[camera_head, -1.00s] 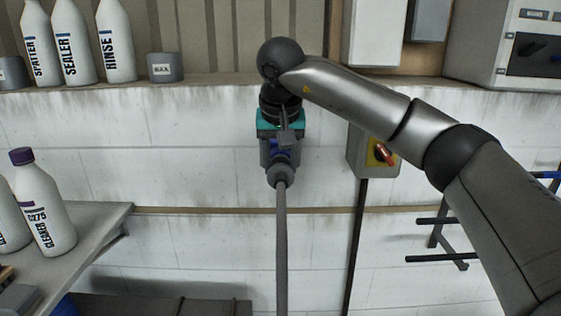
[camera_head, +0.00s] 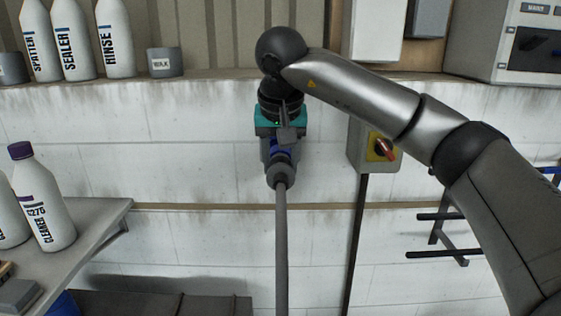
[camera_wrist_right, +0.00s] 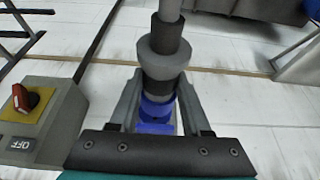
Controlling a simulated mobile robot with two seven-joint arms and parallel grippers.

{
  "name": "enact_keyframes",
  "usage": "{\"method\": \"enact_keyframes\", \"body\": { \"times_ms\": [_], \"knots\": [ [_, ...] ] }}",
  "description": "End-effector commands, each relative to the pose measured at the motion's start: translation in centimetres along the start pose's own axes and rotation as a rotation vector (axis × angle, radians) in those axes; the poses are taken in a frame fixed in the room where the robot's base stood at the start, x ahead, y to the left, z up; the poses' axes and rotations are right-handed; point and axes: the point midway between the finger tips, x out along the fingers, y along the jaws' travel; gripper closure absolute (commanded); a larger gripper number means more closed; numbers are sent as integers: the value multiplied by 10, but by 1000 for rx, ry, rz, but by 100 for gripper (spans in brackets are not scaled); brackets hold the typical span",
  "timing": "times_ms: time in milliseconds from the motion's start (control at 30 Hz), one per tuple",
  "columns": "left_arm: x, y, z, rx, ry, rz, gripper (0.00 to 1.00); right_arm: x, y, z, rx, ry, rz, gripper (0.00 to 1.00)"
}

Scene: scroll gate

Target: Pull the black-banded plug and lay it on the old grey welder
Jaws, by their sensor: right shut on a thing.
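The plug (camera_head: 280,168) is grey with a blue part and a black band, and hangs upright against the white block wall with its grey cable running straight down. In the right wrist view, the black band (camera_wrist_right: 158,88) shows below a wide grey collar, with blue behind it. My right gripper (camera_head: 284,138) comes from above and is shut on the plug, one finger on each side. The gripper hides what lies behind the plug, so I cannot tell whether it sits in a socket. I cannot clearly identify the old grey welder. My left gripper is out of view.
A grey switch box (camera_head: 374,150) with a red knob on yellow is on the wall just right of the plug. Bottles (camera_head: 115,40) and a wax tin (camera_head: 165,62) stand on the ledge. A cleaner bottle (camera_head: 42,200) stands on the left shelf. A dark box (camera_head: 160,304) is below.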

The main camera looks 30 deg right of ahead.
Motion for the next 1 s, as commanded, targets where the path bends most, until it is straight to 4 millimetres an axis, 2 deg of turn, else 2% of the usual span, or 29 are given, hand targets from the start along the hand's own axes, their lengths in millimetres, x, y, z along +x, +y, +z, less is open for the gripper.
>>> {"method": "enact_keyframes", "body": {
  "times_ms": [500,1000],
  "knots": [
    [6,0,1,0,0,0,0,-7,0,15,1,2,-1,100],
    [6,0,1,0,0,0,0,-7,0,16,1,1,0,100]
  ]
}}
